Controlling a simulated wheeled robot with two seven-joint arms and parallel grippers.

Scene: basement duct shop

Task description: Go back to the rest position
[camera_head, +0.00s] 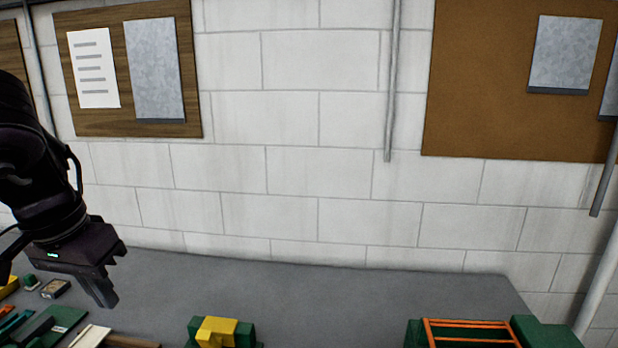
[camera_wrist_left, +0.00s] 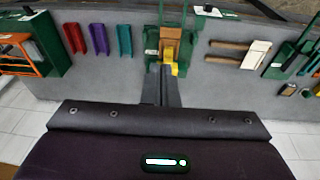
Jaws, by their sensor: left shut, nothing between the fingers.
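My left gripper (camera_head: 103,292) hangs at the left of the head view, above the left part of the grey bench (camera_head: 300,285). In the left wrist view its two fingers (camera_wrist_left: 161,88) are together with nothing between them. They point toward a green and yellow piece (camera_wrist_left: 170,62) on the bench, and I see no contact. The same green and yellow piece shows at the bottom of the head view (camera_head: 217,331). My right gripper is not in view.
A green holder with an orange frame (camera_head: 470,323) stands at the bench's right. Tools and wooden pieces (camera_head: 92,335) lie at the left. In the wrist view, red, purple and teal channels (camera_wrist_left: 98,38) lie beside the holder. The bench's back middle is clear.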

